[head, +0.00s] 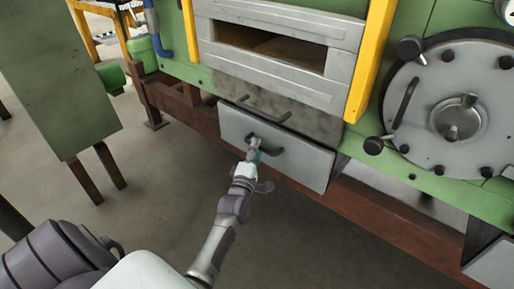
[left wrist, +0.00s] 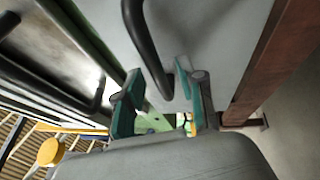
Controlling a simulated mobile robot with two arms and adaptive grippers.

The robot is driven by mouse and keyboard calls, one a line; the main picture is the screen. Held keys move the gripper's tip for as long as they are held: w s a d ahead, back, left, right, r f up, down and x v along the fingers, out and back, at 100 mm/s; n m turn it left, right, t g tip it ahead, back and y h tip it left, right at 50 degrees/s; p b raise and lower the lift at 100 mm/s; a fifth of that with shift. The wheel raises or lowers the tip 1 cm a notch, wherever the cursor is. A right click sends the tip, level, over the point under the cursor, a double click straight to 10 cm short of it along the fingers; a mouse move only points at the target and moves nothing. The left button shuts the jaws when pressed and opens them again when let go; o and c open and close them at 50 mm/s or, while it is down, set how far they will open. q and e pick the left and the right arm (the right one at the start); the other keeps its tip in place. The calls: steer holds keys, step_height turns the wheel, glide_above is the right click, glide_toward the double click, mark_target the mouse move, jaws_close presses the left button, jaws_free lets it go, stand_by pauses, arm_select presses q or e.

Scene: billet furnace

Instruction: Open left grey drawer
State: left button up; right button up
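The left grey drawer (head: 235,125) is below the furnace opening in the head view. Its front stands forward of the frame, and part of its right side shows. Its dark bar handle (head: 290,151) crosses the front. My left gripper (head: 254,152) is at the left part of this handle. In the left wrist view, the teal fingers of my left gripper (left wrist: 162,103) are apart, with the dark handle (left wrist: 148,45) reaching between them. The handle is nearer the right finger, and a gap shows on the other side. My right gripper is out of view.
A second dark handle (head: 264,109) is on the panel just above the drawer. A round grey hatch (head: 455,105) is at the right. Another grey box front (head: 493,265) shows at lower right. A green cabinet (head: 60,75) stands left. Floor before the drawer is clear.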

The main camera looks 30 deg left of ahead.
arm_select(q)
steer(key=shift+w+a+r, duration=0.15)
steer(key=shift+w+a, duration=0.05)
steer(key=shift+w, duration=0.4)
jaws_close()
